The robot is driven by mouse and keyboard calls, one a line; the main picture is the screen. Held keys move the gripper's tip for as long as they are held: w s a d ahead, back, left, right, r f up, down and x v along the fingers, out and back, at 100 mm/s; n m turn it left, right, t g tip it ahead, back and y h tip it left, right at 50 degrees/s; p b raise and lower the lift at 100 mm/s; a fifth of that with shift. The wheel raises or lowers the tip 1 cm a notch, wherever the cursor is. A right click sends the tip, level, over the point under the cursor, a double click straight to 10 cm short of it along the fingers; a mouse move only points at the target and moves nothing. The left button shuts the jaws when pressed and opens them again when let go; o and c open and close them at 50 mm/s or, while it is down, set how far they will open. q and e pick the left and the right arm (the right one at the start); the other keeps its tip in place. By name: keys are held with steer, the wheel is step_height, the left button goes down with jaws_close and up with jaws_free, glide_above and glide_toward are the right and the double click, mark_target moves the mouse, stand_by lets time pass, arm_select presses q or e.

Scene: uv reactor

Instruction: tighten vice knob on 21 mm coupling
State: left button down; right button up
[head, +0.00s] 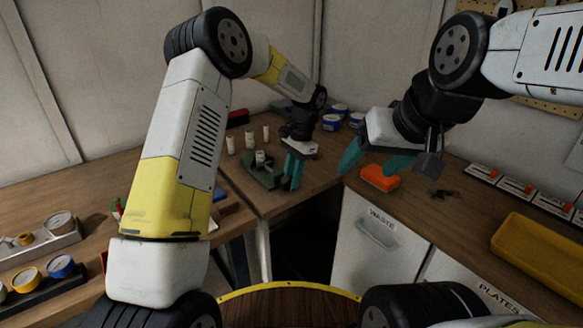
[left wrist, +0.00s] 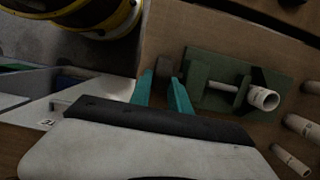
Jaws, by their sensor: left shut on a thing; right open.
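The green vice (head: 258,177) stands on the back bench; it also shows in the left wrist view (left wrist: 197,72). A pale coupling (left wrist: 263,98) sits at its far jaw, seen in the head view as a short upright-looking piece (head: 260,157). My left gripper (head: 291,181) points down at the vice's right end. In the left wrist view its teal fingers (left wrist: 162,95) are shut around the dark vice knob (left wrist: 166,72). The knob is hidden behind the fingers in the head view. My right gripper (head: 370,168) is open and empty, above the right bench.
Several pale couplings (head: 250,141) stand behind and left of the vice. Blue-and-white tins (head: 331,122) are behind my left gripper. An orange block (head: 380,178) lies below my right gripper. A yellow tray (head: 540,262) is at right. A dark gap separates the benches.

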arm_select(q)
steer(key=c, duration=1.5)
jaws_free()
steer(key=shift+r, duration=0.1)
steer(key=v, duration=0.7)
steer(key=shift+r, duration=0.3)
